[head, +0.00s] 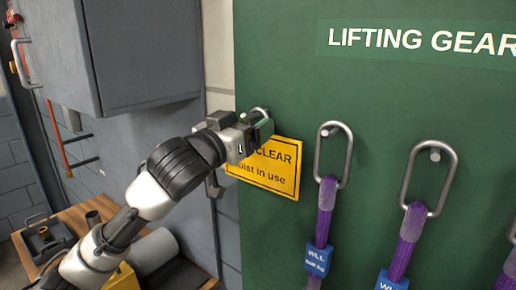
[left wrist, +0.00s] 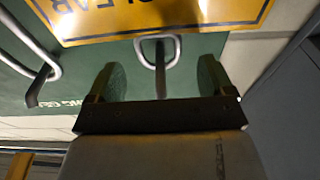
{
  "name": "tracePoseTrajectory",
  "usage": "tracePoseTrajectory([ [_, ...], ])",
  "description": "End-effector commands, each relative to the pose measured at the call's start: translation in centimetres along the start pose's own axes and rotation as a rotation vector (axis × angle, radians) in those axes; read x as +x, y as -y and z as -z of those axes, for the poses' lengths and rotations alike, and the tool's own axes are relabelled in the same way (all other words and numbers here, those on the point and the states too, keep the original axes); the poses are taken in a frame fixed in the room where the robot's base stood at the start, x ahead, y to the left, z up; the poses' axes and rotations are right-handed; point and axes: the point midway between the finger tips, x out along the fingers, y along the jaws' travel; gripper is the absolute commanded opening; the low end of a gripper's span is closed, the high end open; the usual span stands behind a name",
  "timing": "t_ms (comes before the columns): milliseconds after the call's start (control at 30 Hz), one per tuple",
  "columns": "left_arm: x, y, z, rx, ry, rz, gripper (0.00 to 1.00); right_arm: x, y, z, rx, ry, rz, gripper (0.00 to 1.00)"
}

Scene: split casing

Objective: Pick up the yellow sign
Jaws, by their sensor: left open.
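The yellow sign (head: 283,172) hangs tilted on the green board, its left part hidden behind my left gripper. The words "CLEAR" and "oist in use" show on it. In the left wrist view the sign (left wrist: 170,22) is upside down at the top. A metal loop (left wrist: 158,48) at its upper edge sits around a dark peg (left wrist: 160,82). My left gripper (head: 262,128) is open at the sign's upper edge. In the left wrist view its two green-padded fingers (left wrist: 157,78) stand on either side of the loop and peg, apart from them. My right gripper is not in view.
The green board (head: 400,90) reads "LIFTING GEAR". Metal links (head: 333,155) with purple slings (head: 325,208) hang right of the sign. A grey cabinet (head: 150,50) juts out at the upper left. A wooden bench (head: 75,215) with tools stands at the lower left.

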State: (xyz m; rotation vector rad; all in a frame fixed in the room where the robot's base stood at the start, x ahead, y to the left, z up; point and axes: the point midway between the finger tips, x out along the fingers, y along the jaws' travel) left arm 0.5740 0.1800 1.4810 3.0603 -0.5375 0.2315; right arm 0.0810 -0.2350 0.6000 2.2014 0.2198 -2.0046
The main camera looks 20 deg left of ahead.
Motion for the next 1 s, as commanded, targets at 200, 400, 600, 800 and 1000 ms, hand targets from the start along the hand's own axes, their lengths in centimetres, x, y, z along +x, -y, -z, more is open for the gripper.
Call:
tracePoseTrajectory([
  [200,2.2,0.0,0.1,-0.001,0.001,-0.001,0.82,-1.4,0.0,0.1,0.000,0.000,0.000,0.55],
  [400,2.2,0.0,-0.1,-0.001,0.000,-0.001,0.82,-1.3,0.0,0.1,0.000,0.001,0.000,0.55],
  [600,2.2,0.0,0.0,-0.001,0.000,-0.001,0.55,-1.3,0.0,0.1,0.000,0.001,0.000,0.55],
  [800,2.2,0.0,0.0,-0.001,0.000,-0.001,0.24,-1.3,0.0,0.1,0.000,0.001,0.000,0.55],
  [1000,2.2,0.0,0.0,0.000,-0.001,-0.001,0.09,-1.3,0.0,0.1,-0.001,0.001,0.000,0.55],
])
